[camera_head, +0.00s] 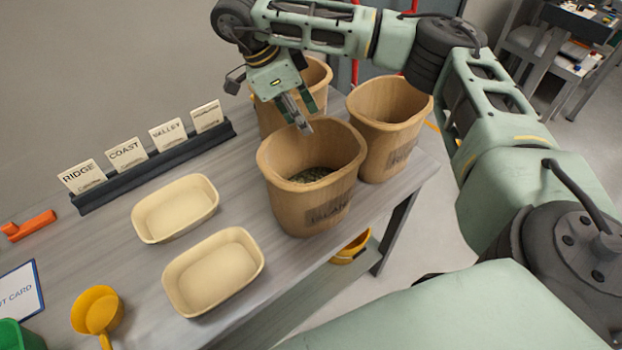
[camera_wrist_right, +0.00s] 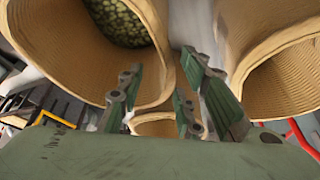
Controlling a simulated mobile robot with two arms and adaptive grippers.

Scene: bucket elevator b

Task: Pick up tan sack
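Three tan sacks, shaped like open tubs, stand at the table's right end. The front sack (camera_head: 312,205) has a partly readable label, "ISLAN", and dark greenish contents. The right sack (camera_head: 392,115) is labelled with letters starting "RI". The back sack (camera_head: 318,75) is partly hidden behind my right gripper (camera_head: 300,115). This gripper points down above the far rim of the front sack, among the three sacks. In the right wrist view its fingers (camera_wrist_right: 170,95) are apart with nothing clearly held, near tan rims; one sack (camera_wrist_right: 75,50) there shows green grains. My left gripper is out of view.
Two empty cream trays (camera_head: 178,208) (camera_head: 215,272) lie left of the sacks. A dark rack (camera_head: 155,165) holds several name cards behind them. A yellow scoop (camera_head: 97,310), an orange tool (camera_head: 28,226) and a card (camera_head: 18,295) lie at left. A yellow bucket (camera_head: 352,247) sits below the table.

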